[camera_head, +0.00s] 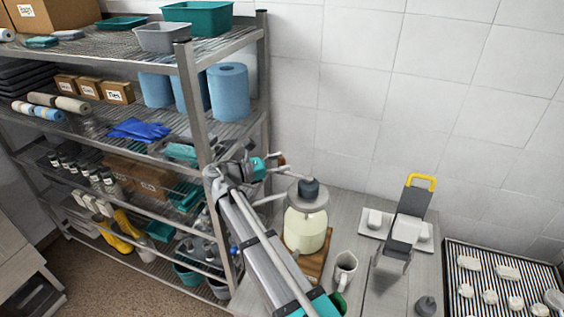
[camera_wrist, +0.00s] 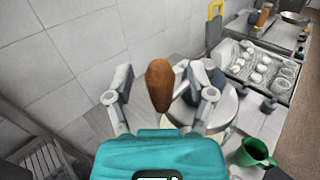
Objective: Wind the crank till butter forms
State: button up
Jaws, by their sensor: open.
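The butter churn is a glass jar (camera_head: 304,232) of pale yellowish content with a grey lid (camera_head: 307,192), standing on a wooden board (camera_head: 316,268). The crank's brown wooden knob (camera_wrist: 160,84) points up in the wrist view, and a bit of it shows in the head view (camera_head: 281,159). My gripper (camera_wrist: 161,76) is open, with one finger on each side of the knob and a visible gap at both sides. In the head view my gripper (camera_head: 258,166) is up and left of the lid.
A metal shelf rack (camera_head: 192,100) stands close to the left of my arm. A white mug (camera_head: 345,270) is right of the churn. A yellow-handled slicer (camera_head: 408,225) and a striped tray (camera_head: 490,262) with white pieces stand farther right. The tiled wall is behind.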

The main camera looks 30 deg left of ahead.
jog(key=shift+w+d, duration=0.1)
grip_shut()
dwell(0.4)
